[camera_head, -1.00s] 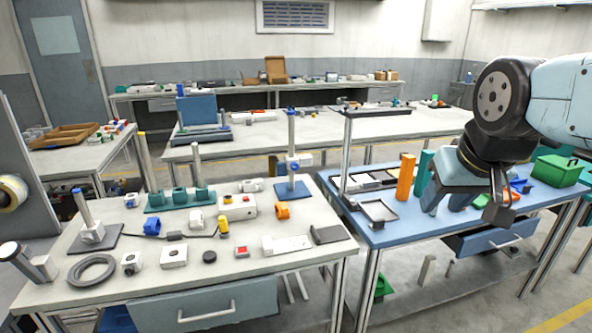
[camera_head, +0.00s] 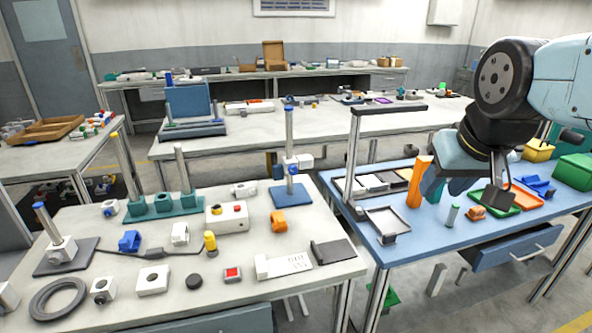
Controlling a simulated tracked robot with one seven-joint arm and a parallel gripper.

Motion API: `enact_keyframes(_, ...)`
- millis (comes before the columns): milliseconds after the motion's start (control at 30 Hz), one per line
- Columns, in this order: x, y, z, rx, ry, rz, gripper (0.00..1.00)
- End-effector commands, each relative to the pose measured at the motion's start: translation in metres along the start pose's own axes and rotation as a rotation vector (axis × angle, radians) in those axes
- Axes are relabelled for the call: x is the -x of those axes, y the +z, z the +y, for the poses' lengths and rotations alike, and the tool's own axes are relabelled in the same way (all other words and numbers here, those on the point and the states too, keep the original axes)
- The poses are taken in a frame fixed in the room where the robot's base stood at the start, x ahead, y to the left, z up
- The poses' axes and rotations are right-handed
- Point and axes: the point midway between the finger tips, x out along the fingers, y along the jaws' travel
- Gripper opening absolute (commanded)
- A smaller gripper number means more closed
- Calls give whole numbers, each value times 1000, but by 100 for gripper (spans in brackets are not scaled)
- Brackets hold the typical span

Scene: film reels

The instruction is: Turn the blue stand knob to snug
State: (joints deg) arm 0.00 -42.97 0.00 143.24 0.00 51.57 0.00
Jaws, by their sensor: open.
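The blue stand (camera_head: 291,195) is on the right rear part of the near white table. It has a blue base plate, an upright metal rod with a blue top, and a white clamp block (camera_head: 304,161) partway up. A small blue knob (camera_head: 291,170) shows on the clamp block; its turn position is too small to read. My gripper (camera_head: 495,200) is open over the blue table at right, well to the right of the stand and touching no part of it. My arm partly hides the fingers.
A second stand (camera_head: 62,250) with a blue top and grey base is at the table's left. A teal stand (camera_head: 165,205) holds rods behind it. A tall grey frame (camera_head: 355,150) and an orange block (camera_head: 419,180) rise from the blue table (camera_head: 420,240).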

Motion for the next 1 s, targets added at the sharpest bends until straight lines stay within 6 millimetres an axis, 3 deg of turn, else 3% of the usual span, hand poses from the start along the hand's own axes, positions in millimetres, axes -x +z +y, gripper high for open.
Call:
enact_keyframes(133,0,0,0,0,0,0,43)
enact_keyframes(300,-5,-7,-2,0,-4,11,59)
enact_keyframes(367,-12,-16,-5,1,-9,25,61)
enact_keyframes(700,-87,-102,-36,-13,-65,209,61)
enact_keyframes(1000,-160,-163,-73,-39,-130,390,61)
